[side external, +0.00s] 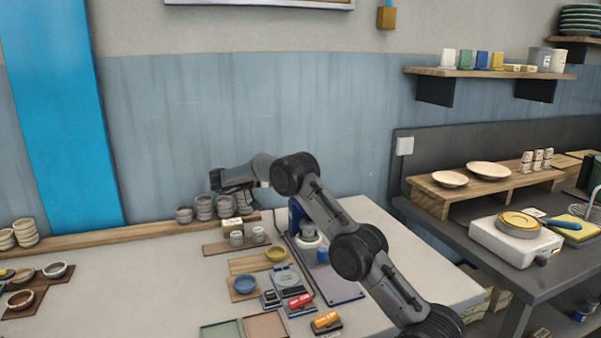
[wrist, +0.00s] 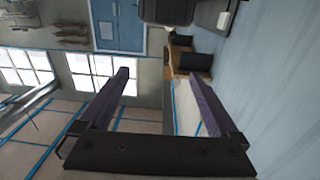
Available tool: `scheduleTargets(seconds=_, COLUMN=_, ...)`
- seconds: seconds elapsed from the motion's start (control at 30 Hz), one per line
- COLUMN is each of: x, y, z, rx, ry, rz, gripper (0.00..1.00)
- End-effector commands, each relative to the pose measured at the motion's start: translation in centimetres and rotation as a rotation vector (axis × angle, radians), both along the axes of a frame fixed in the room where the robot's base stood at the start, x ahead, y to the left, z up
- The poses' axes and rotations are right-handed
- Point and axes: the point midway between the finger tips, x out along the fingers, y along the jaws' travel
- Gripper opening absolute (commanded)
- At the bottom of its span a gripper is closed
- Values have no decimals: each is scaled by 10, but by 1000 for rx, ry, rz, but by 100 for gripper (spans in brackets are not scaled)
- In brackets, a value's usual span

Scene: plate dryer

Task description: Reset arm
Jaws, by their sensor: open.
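My gripper (side external: 217,181) is at the end of my raised arm in the side external view, pointing left over the back of the table (side external: 120,265). In the wrist view my gripper (wrist: 160,90) shows two purple-grey fingers wide apart with nothing between them. The wrist view is turned sideways and looks out into the room, with windows (wrist: 90,75) and a blue door (wrist: 118,27). No plate or rack shows close to the fingers.
Stacked bowls (side external: 204,207) stand at the table's back under the gripper. A blue bowl (side external: 244,285), a yellow bowl (side external: 276,254) and small boxes lie mid-table. A dark side counter at right holds a wooden riser with two plates (side external: 488,170) and a white appliance (side external: 515,240).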

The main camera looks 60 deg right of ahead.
Motion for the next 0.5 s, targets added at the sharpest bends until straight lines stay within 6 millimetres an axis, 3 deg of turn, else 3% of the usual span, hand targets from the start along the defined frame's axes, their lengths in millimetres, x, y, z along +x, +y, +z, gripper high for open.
scheduleTargets(seconds=0.3, x=2, y=4, z=4, rx=-3, ry=-8, rz=8, gripper=97)
scheduleTargets(seconds=0.37, x=2, y=8, z=16, rx=-12, ry=-33, rz=16, gripper=97)
scheduleTargets(seconds=0.5, x=-9, y=26, z=70, rx=-43, ry=-122, rz=48, gripper=97)
